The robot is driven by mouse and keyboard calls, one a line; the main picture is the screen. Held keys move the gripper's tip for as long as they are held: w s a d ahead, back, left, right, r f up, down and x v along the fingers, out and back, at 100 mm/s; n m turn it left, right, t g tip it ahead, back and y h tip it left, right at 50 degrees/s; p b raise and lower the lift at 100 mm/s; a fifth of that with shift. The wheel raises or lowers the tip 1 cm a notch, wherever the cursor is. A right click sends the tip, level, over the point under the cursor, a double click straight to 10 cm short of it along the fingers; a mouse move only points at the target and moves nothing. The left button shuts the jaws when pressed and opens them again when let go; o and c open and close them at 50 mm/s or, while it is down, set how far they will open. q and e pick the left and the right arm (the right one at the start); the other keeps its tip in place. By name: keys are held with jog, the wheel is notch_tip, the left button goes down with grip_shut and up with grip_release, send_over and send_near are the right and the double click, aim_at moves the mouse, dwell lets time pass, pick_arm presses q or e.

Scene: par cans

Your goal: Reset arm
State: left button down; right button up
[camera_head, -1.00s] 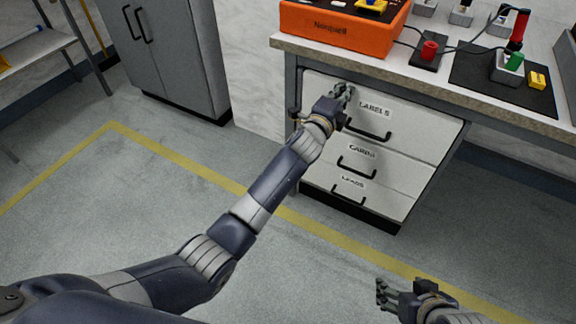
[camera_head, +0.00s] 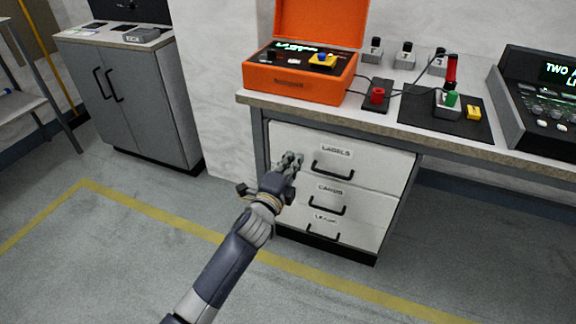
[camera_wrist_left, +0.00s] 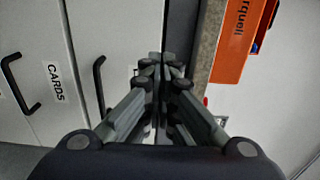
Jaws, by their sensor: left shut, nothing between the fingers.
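My left arm reaches in from the bottom of the head view. Its gripper (camera_head: 291,163) is shut and empty, in front of the upper left part of the drawer unit. In the left wrist view the fingers (camera_wrist_left: 163,62) are closed together, with drawer fronts and the table edge beyond them. The top drawer, LABELS (camera_head: 370,150), the middle drawer, CARDS (camera_head: 365,204), and the bottom drawer (camera_head: 362,236) look closed. Whether the fingers touch the unit cannot be told. My right gripper is not in view.
An orange case (camera_head: 300,90) stands open on the workbench (camera_head: 400,137). A red button box (camera_head: 376,97), a black mat (camera_head: 425,118) and a dark console (camera_head: 540,100) are also there. A grey cabinet (camera_head: 130,100) stands at the left. The floor (camera_head: 110,260) is clear.

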pick_arm(q)
jog(key=shift+v, duration=1.55)
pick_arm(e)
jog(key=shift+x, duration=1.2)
